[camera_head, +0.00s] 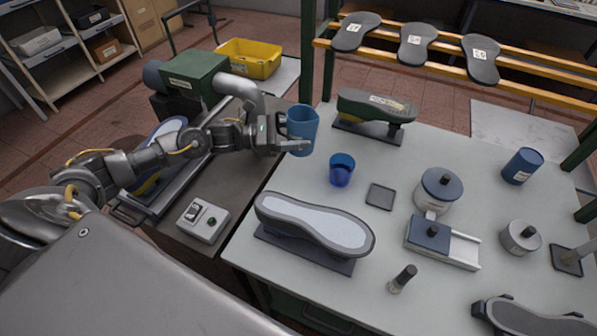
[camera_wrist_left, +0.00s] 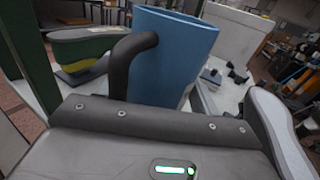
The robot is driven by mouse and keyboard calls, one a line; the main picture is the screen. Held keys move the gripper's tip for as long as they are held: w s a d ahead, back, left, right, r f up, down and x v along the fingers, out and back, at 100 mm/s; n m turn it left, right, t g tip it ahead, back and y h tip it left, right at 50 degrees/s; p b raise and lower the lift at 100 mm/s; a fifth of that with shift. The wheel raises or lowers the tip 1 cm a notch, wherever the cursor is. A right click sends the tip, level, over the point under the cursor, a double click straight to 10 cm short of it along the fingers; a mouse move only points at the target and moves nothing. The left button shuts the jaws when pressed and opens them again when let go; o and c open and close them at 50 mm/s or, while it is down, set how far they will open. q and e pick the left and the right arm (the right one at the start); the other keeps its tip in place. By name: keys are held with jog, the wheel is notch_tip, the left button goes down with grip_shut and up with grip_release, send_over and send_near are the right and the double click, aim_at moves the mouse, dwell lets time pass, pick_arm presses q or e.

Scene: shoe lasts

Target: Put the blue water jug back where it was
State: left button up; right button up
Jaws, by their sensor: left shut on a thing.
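The blue water jug (camera_head: 303,130) is held by my left gripper (camera_head: 291,144) near the table's back left edge. The jug is upright or nearly so. Its dark handle (camera_wrist_left: 122,65) is at the gripper, and the blue body (camera_wrist_left: 172,50) stands beyond it in the left wrist view. The gripper is shut on the jug; the fingertips are partly hidden. I cannot tell whether the jug's bottom is clear of the table. A blue glass tumbler (camera_head: 342,171) stands on the table to the right of and nearer than the jug. My right gripper is not in view.
A dark square coaster (camera_head: 380,196) lies right of the tumbler. A shoe last on a stand (camera_head: 375,112) is behind the jug, another (camera_head: 315,225) in front. A lidded pot (camera_head: 437,190), a blue can (camera_head: 522,166) and a grey switch box (camera_head: 203,220) stand around.

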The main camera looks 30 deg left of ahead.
pick_arm(q)
jog(key=shift+w+a+f, duration=0.1)
jog(key=shift+w+a, duration=0.1)
jog(key=shift+a, duration=0.25)
jog(key=shift+f, duration=0.4)
notch_tip(320, 180, down, 4)
jog(key=shift+f+p, duration=0.1)
jog(key=shift+p, duration=0.75)
jog(key=shift+f+p, duration=0.55)
jog(key=shift+f, duration=2)
jog(key=shift+f+b, duration=0.15)
jog(key=shift+b, duration=0.15)
jog(key=o, duration=0.8)
jog(key=shift+o, duration=0.2)
